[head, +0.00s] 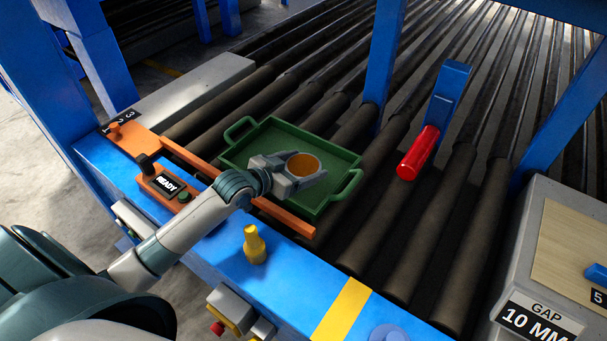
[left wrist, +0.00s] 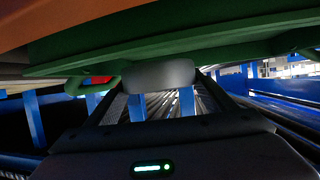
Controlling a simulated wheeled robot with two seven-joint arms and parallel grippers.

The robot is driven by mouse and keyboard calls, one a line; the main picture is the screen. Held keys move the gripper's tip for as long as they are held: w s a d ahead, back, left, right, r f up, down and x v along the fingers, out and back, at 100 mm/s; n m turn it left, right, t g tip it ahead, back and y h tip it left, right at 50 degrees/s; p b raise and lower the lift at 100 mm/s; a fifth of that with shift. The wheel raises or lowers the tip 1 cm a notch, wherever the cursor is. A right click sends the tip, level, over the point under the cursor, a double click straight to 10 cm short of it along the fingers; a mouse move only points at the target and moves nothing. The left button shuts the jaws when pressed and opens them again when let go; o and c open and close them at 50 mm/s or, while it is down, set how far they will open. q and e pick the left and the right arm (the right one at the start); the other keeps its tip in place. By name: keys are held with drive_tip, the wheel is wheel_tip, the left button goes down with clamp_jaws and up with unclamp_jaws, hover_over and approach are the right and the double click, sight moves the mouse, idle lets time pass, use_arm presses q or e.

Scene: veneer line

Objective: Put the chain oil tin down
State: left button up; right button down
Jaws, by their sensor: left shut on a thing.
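The chain oil tin (head: 303,164) shows as a round orange-brown top in the head view. My left gripper (head: 300,176) is shut on it, with the grey fingers around its sides. The tin is over the inside of a green tray (head: 248,147); I cannot tell whether its base touches the tray floor. In the left wrist view, a grey rounded shape (left wrist: 158,75) lies between the finger bars, and I cannot tell what it is. The tray's green edge (left wrist: 200,57) crosses above it. My right gripper is not in view.
The two-handled tray sits on dark conveyor rollers (head: 400,245) beside an orange rail (head: 285,215). A red cylinder (head: 418,153) on a blue post is to its right. A yellow knob (head: 255,244) and an orange READY box (head: 166,186) stand on the blue beam.

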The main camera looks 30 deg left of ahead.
sight(303, 175)
use_arm(q)
wheel_tip(303, 175, down, 3)
drive_tip(key=shift+r+p, duration=0.1)
drive_tip(key=shift+p, duration=0.35)
drive_tip(key=shift+f, duration=0.45)
drive_tip(key=shift+f, duration=0.1)
drive_tip(key=o, duration=1.3)
drive_tip(key=shift+o, duration=0.2)
drive_tip(key=shift+s, duration=0.1)
drive_tip(key=b+v, duration=0.1)
drive_tip(key=v, duration=0.4)
drive_tip(key=shift+s+a+b, duration=0.1)
drive_tip(key=shift+s+b, duration=0.2)
drive_tip(key=shift+s, duration=0.05)
drive_tip(key=shift+s+a+r, duration=0.2)
drive_tip(key=shift+s+r, duration=0.4)
drive_tip(key=shift+s, duration=0.1)
